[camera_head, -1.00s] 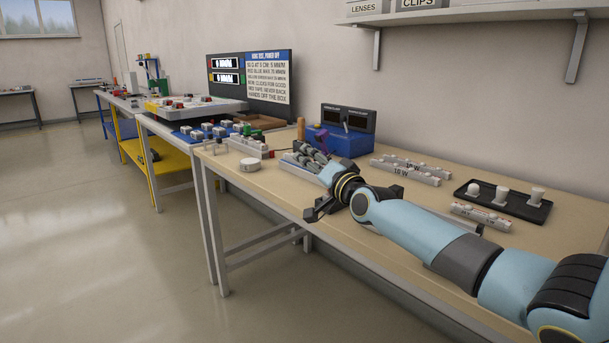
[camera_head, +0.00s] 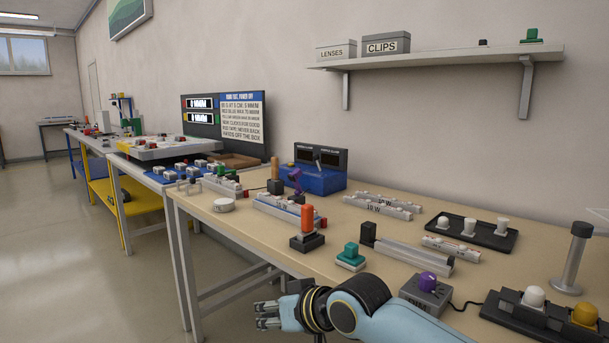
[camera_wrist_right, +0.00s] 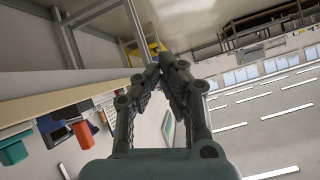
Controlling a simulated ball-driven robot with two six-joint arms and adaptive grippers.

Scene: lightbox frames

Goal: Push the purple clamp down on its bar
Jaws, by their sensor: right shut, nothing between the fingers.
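A small purple piece (camera_head: 296,180), which looks like the purple clamp, stands upright by the front of the blue box (camera_head: 320,180) at the back of the bench. Its bar and how far down it sits are too small to tell. A round purple knob (camera_head: 428,281) sits on a grey box (camera_head: 426,293) near the front. My right gripper (camera_head: 258,315) is shut and empty, low at the bench's front edge and well apart from the purple piece. In the right wrist view its fingertips (camera_wrist_right: 168,62) meet with nothing between them. My left gripper is not in view.
A grey rail (camera_head: 415,253) and a dark tray (camera_head: 472,233) lie to the right. Floor is clear left of the bench.

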